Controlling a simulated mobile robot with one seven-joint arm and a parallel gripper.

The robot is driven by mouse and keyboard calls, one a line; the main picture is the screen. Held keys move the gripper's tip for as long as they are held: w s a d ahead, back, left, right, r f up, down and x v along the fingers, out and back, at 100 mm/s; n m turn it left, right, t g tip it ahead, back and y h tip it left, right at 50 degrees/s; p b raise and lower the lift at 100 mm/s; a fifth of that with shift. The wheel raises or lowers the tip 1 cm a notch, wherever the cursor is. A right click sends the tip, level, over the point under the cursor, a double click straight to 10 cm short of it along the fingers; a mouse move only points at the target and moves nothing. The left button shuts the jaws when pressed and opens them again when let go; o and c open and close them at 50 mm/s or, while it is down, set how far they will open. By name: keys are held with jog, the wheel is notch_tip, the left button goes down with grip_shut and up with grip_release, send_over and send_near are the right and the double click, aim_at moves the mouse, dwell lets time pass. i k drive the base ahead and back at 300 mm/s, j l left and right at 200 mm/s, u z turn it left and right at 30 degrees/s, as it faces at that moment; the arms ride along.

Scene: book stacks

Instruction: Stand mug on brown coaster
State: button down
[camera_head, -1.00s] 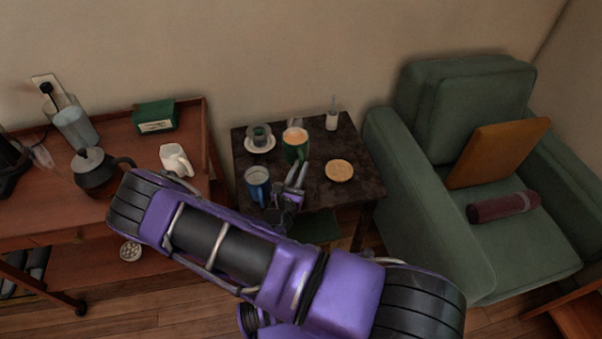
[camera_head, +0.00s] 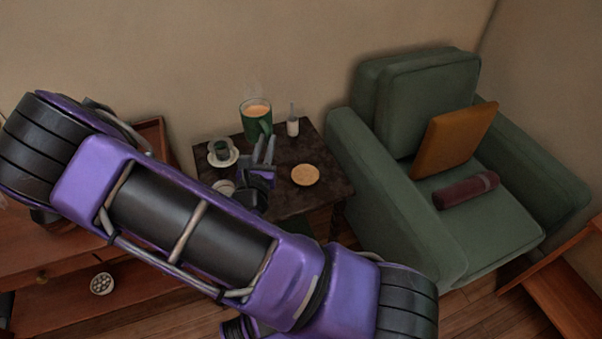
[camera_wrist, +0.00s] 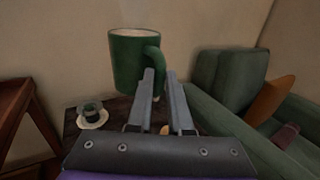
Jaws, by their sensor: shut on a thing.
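A green mug (camera_head: 256,118) with a light brown drink is held upright in my gripper (camera_head: 265,150). In the wrist view the mug (camera_wrist: 134,62) hangs ahead of the fingers, with its handle between the fingertips (camera_wrist: 160,78). The gripper is shut on the handle. The mug appears raised above the dark side table (camera_head: 290,200). A round tan-brown coaster (camera_head: 305,175) lies bare on the table, to the right of and nearer than the mug. In the wrist view the coaster is mostly hidden behind the fingers.
A small cup on a white saucer (camera_head: 222,159) stands at the table's left. A small white bottle (camera_head: 292,125) stands at the back edge. Another cup (camera_head: 223,188) is partly hidden by my arm. A green armchair (camera_head: 400,170) borders the table's right side.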

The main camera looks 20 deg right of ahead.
aim_at(307, 178)
jog(key=k, duration=0.35)
jog(key=k+z, duration=0.25)
jog(key=z, duration=1.55)
jog(key=j+z, duration=0.1)
jog(key=z, duration=0.35)
jog(key=k+j, duration=0.1)
jog(key=j, duration=0.7)
jog(key=k+j, duration=0.15)
jog(key=j, duration=0.3)
